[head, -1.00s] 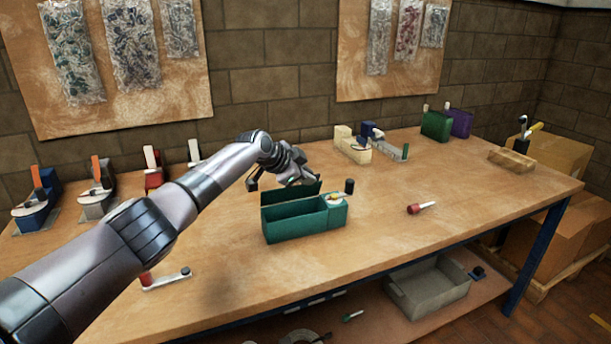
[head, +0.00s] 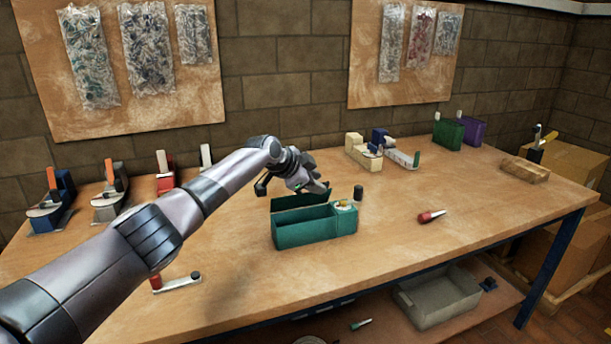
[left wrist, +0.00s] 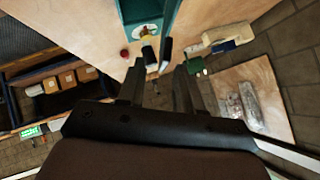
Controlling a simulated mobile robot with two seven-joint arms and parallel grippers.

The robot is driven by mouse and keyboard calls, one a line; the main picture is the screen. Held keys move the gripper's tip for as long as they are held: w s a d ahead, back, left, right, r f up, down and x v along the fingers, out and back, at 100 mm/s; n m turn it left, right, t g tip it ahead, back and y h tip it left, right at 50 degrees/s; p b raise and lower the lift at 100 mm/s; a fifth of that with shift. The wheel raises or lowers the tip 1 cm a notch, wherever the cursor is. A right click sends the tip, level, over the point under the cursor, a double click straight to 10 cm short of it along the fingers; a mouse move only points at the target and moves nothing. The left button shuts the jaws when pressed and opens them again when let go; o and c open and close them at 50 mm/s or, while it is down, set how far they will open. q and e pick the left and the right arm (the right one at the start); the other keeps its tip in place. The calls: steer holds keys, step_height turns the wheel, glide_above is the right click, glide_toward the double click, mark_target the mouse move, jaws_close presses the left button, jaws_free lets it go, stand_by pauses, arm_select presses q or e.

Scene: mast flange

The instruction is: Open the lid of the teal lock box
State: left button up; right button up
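The teal lock box (head: 312,232) stands on the workbench, with its long compartment uncovered. Its lid (head: 300,200) is raised along the back edge. A small block at the box's right end bears a black knob (head: 358,193). My left gripper (head: 318,188) is just above and behind the raised lid; contact cannot be told from the head view. In the left wrist view the two fingers (left wrist: 160,88) are apart with nothing held between them, and part of the teal box (left wrist: 136,12) shows beyond them at the top. My right gripper is not in view.
A red-handled tool (head: 431,216) lies right of the box. A cream and blue fixture (head: 368,152) and green (head: 448,132) and purple boxes stand behind. Several clamp-like devices (head: 107,203) line the left. A grey bin (head: 438,298) sits below. The bench's right front is mostly clear.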

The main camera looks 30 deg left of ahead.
arm_select(q)
steer(key=v, duration=0.6)
steer(key=shift+s+r, duration=0.1)
steer(key=shift+r, duration=0.05)
